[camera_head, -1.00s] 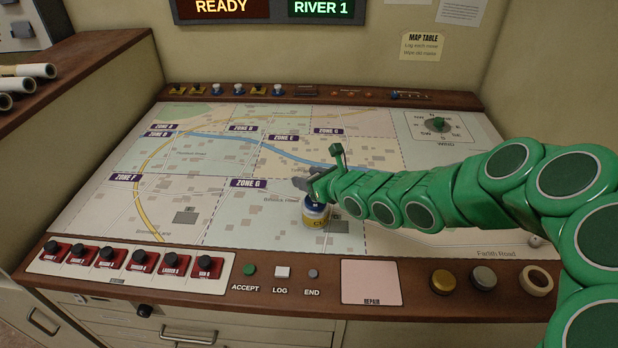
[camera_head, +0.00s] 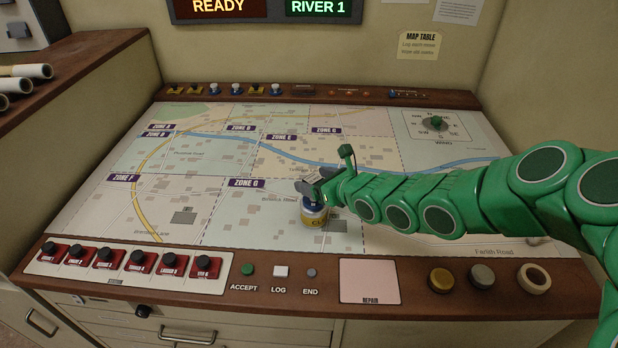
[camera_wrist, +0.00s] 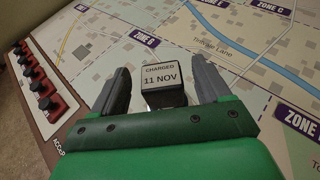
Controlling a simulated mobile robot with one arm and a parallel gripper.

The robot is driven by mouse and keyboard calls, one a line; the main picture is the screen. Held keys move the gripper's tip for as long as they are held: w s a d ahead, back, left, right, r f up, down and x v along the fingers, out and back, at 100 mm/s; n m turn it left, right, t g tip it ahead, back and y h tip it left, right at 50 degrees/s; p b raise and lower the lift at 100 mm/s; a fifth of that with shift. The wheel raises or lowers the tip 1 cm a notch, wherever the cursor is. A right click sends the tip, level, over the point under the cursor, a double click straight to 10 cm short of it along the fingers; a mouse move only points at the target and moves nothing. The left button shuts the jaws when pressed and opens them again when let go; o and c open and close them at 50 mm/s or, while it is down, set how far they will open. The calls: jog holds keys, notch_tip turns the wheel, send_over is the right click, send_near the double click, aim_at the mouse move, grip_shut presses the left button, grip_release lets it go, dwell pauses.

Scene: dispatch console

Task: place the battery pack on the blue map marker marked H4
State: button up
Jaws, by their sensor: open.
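The battery pack (camera_wrist: 164,83) has a white label reading CHARGED 11 NOV and sits between the fingers in the wrist view. In the head view, a small blue and yellow item (camera_head: 314,215) with partly readable lettering stands on the map below Zone G's right side, at my gripper; it appears to be the same pack. My gripper (camera_wrist: 158,88) is open, with one dark finger on each side of the pack; finger contact is not clear. In the head view, my gripper (camera_head: 309,188) hides the item's upper part. I cannot make out a blue marker marked H4.
The map table (camera_head: 250,225) is mostly flat and clear. A row of red switches (camera_head: 124,261), a pink REPAIR pad (camera_head: 369,281) and round knobs line the front edge. More small controls (camera_head: 236,89) line the back edge. A wind dial (camera_head: 436,124) is at back right.

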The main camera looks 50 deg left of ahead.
jog(key=v, duration=0.8)
jog(key=shift+d, duration=0.15)
jog(key=shift+r, duration=0.1)
